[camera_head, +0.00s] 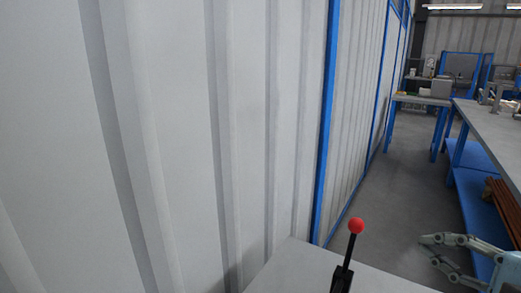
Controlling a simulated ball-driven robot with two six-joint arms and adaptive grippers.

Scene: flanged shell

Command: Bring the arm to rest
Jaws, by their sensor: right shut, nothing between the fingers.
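My right gripper (432,249) shows at the lower right of the head view, its fingers pointing left. It is shut and empty, apart from the red-knobbed lever beside it. The rest of my right arm is cut off by the picture's edge. My left gripper is not in view.
A black lever with a red knob (356,226) stands upright by a grey surface (300,270) at the bottom. A ribbed wall (180,120) with blue posts fills the left. A long workbench (490,125) stands at right. Grey floor (405,190) lies open between.

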